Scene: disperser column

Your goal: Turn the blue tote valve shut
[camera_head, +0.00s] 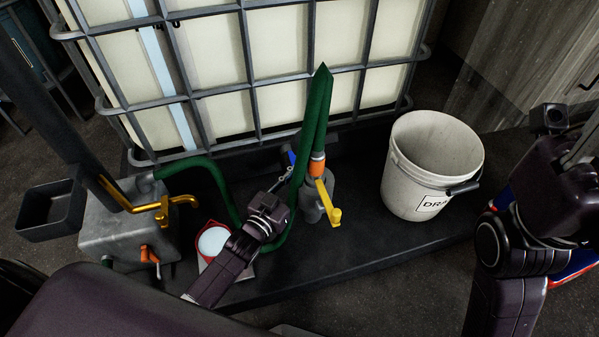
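A small blue part (291,157), which looks like the tote valve's handle, shows at the foot of the caged tote (223,115), just left of the green hose. Most of the valve is hidden behind the hose and my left gripper. My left gripper (284,173) reaches up to the blue part from below. Its fingertips are at or very near it; I cannot tell whether they touch or grip it. My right gripper (566,128) is at the right edge, away from the valve, partly cut off by the frame; its finger state is unclear.
A green hose (313,125) with an orange collar stands beside a yellow lever (327,200). A white drain bucket (404,180) stands to the right. A grey pump box (125,232) with a yellow handle is at left. A red-rimmed dish (213,241) lies near my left wrist.

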